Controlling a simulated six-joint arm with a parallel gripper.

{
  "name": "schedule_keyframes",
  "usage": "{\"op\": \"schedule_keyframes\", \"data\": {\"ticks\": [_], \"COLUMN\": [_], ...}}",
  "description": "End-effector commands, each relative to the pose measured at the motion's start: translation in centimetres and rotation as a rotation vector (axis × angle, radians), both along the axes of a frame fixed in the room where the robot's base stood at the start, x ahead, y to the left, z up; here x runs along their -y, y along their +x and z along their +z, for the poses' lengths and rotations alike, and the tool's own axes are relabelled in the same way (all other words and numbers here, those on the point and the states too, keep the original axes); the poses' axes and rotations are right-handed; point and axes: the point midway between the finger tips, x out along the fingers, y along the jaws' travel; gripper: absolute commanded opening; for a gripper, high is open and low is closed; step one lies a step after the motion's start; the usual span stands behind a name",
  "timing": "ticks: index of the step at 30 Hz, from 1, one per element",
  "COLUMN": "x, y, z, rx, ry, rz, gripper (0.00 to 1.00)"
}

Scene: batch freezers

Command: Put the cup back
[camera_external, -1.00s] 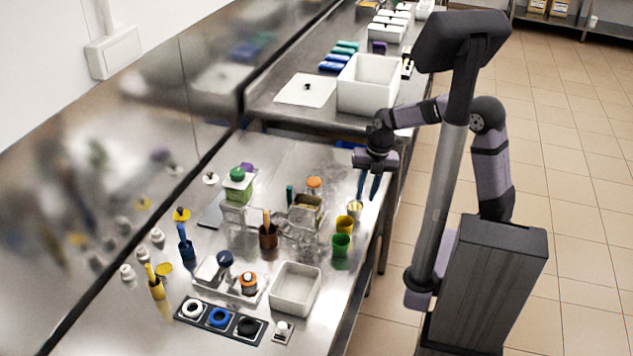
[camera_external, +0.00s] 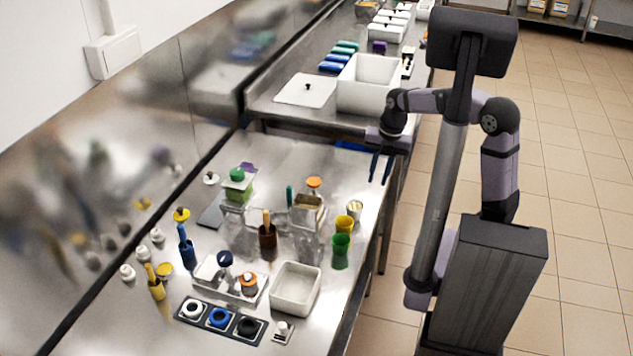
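Cups stand near the right edge of the steel table. One is a small pale metallic cup (camera_external: 355,208) that seems to have light contents. A yellow cup (camera_external: 344,225) stands just in front of it, and a green cup (camera_external: 340,250) stands nearer the camera. I cannot tell which one the task means. My gripper (camera_external: 380,181) points down with its two dark blue fingers apart and nothing between them. It is beyond the cups, above the table's right edge, and apart from them.
A clear container (camera_external: 307,211) stands left of the cups. A white tray (camera_external: 296,289) and a rack with coloured rings (camera_external: 221,318) are at the front. A large white bin (camera_external: 366,84) stands on the far counter. Bare table lies behind the clear container.

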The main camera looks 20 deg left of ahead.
Motion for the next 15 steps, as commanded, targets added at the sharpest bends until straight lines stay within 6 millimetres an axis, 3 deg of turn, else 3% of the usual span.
{"op": "schedule_keyframes", "data": {"ticks": [5,9,15], "x": [5.1,10.6,18.7], "y": [3.9,6.4,7.9], "z": [-1.9,-3.7,-6.3], "rx": [-0.035,-0.073,-0.124], "ry": [-0.029,-0.05,-0.068], "rz": [-0.486,-0.989,-1.72], "gripper": [0.22,0.22,0.22]}}
